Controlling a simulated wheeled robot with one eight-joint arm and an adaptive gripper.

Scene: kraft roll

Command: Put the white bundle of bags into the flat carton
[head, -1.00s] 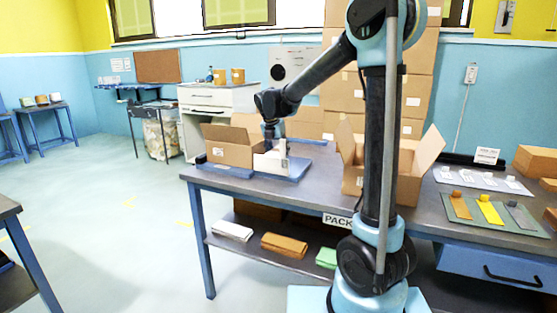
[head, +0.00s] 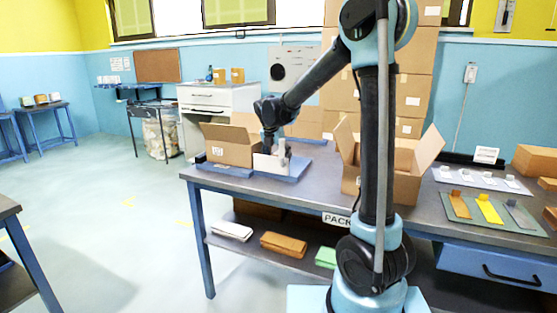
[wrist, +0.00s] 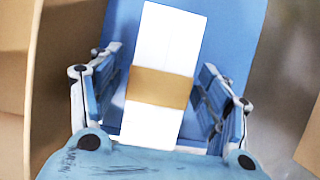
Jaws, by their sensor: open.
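The white bundle of bags (wrist: 165,45) has a brown band around its middle and lies on a blue surface in the wrist view. My gripper (wrist: 160,68) is open, with one finger on each side of the bundle. I cannot tell whether the fingers touch it. In the head view the bundle (head: 268,164) shows white under my gripper (head: 274,150), which partly hides it. A low open carton (head: 228,152), seemingly the flat one, stands just left of it with its flaps up. Its inside is hidden from the head view.
A taller open carton (head: 372,183) stands to the right on the packing table (head: 310,190), partly behind my arm. More bundles, including a white one (head: 232,231), lie on the lower shelf. A cardboard wall (wrist: 30,90) is close on the left in the wrist view.

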